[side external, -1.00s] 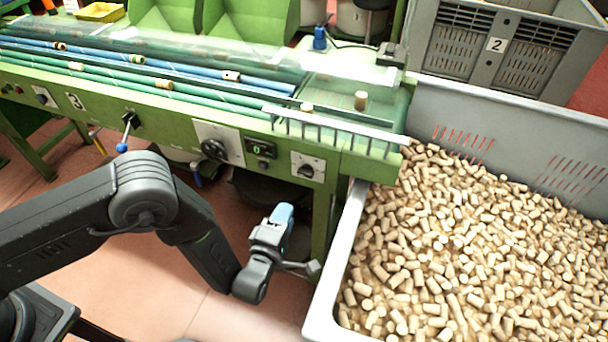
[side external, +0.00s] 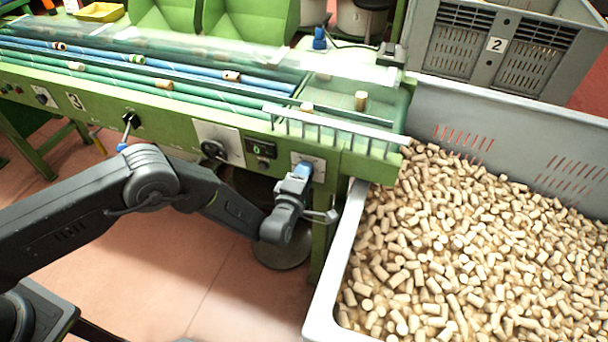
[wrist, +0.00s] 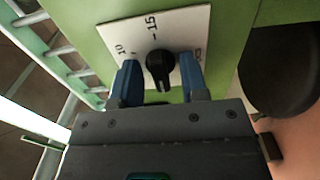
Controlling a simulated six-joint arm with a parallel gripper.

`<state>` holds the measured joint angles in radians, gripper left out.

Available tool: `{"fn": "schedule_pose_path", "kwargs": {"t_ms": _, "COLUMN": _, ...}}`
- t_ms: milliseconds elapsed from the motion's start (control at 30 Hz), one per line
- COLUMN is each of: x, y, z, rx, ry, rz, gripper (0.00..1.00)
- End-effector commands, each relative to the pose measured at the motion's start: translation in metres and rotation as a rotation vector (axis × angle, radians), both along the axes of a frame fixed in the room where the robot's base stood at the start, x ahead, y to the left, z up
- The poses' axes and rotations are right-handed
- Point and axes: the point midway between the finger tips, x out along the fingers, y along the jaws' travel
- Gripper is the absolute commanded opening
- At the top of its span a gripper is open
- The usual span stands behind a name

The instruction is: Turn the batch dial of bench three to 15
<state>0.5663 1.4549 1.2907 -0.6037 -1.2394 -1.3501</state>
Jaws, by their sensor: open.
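The batch dial is a black knob (wrist: 160,70) on a white plate (wrist: 175,22) in the wrist view. The plate reads 10 at left and 15 at top; the right-hand number is partly covered by a finger. I cannot tell surely which number the knob points at. My gripper (wrist: 158,62) is open, with one blue finger on each side of the knob and small gaps between. In the side view my gripper (side external: 303,169) is at the front panel of green bench three (side external: 345,164) and hides the knob; part of its plate (side external: 320,165) shows.
A grey bin (side external: 345,228) full of corks stands close to the right of my gripper. A round dark object (wrist: 280,70) shows in the wrist view.

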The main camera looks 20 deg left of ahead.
Motion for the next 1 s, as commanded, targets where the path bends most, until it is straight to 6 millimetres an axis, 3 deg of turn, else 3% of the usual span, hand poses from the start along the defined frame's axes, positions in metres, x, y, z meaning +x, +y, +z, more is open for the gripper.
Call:
{"fn": "schedule_pose_path", "kwargs": {"t_ms": 167, "x": -0.0001, "y": 0.0002, "z": -0.0003, "rx": 0.000, "ry": 0.001, "rz": 0.000, "gripper": 0.40}}
{"fn": "schedule_pose_path", "kwargs": {"t_ms": 500, "x": -0.0004, "y": 0.0001, "z": -0.0003, "rx": 0.000, "ry": 0.000, "rz": 0.000, "gripper": 0.08}}
{"fn": "schedule_pose_path", "kwargs": {"t_ms": 767, "x": -0.0005, "y": 0.0000, "z": -0.0003, "rx": 0.026, "ry": 0.000, "rz": 0.000, "gripper": 0.08}}
{"fn": "schedule_pose_path", "kwargs": {"t_ms": 1000, "x": -0.0005, "y": -0.0003, "z": -0.0003, "rx": 0.147, "ry": 0.000, "rz": 0.000, "gripper": 0.08}}
